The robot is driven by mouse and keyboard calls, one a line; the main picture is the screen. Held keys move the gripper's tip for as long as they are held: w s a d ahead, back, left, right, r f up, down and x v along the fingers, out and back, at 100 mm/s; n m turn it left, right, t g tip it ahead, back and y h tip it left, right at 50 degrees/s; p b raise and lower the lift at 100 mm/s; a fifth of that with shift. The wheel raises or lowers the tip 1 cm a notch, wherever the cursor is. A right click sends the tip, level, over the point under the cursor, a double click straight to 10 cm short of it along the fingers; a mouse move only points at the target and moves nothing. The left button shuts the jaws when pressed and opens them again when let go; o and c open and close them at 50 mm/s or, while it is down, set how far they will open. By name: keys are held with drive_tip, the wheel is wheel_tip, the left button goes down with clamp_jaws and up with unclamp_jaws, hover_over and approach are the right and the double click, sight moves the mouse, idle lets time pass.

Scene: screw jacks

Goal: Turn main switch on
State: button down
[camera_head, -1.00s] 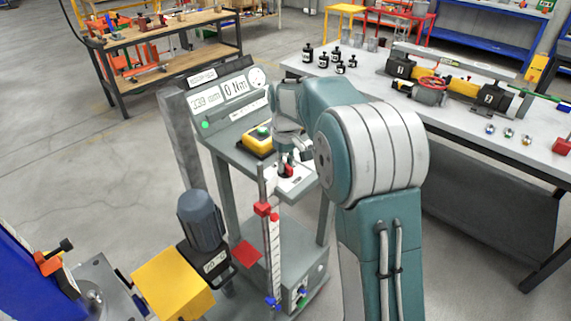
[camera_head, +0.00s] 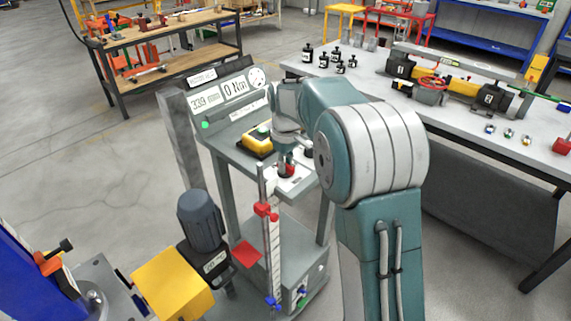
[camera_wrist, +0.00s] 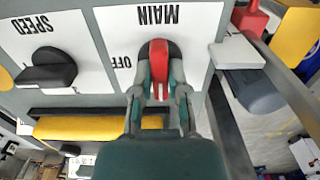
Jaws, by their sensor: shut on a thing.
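The main switch is a red knob (camera_wrist: 159,58) on a white plate marked MAIN and OFF, with the lettering upside down in the wrist view. In the head view the red knob (camera_head: 287,171) shows partly, below my wrist on the console's sloped panel. My gripper (camera_wrist: 160,88) is shut on the knob, with a finger on each side of it. The knob's handle points along the gripper's line in the wrist view. The gripper (camera_head: 284,160) is small and partly hidden in the head view.
A black SPEED knob (camera_wrist: 50,70) sits beside the main switch. A table (camera_head: 480,125) with jacks stands at the right.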

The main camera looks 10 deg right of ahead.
drive_tip(key=c, duration=0.6)
unclamp_jaws()
drive_tip(key=shift+w+a, duration=0.1)
drive_tip(key=shift+w, duration=0.05)
drive_tip(key=shift+c, duration=0.2)
drive_tip(key=shift+r, duration=0.1)
wheel_tip(320, 180, up, 12)
drive_tip(key=s+r+m+t, duration=0.1)
drive_tip(key=s+r+m, duration=0.1)
drive_tip(key=s, duration=0.6)
drive_tip(key=s+r+m+t, duration=0.2)
drive_tip(key=s, duration=0.6)
drive_tip(key=s+f+m+t, duration=0.1)
drive_tip(key=s+f, duration=0.2)
drive_tip(key=s, duration=0.4)
drive_tip(key=s+f+m+t, duration=0.1)
drive_tip(key=s+f, duration=0.3)
drive_tip(key=s, duration=0.4)
drive_tip(key=shift+m+t, duration=0.3)
drive_tip(key=shift+m, duration=0.2)
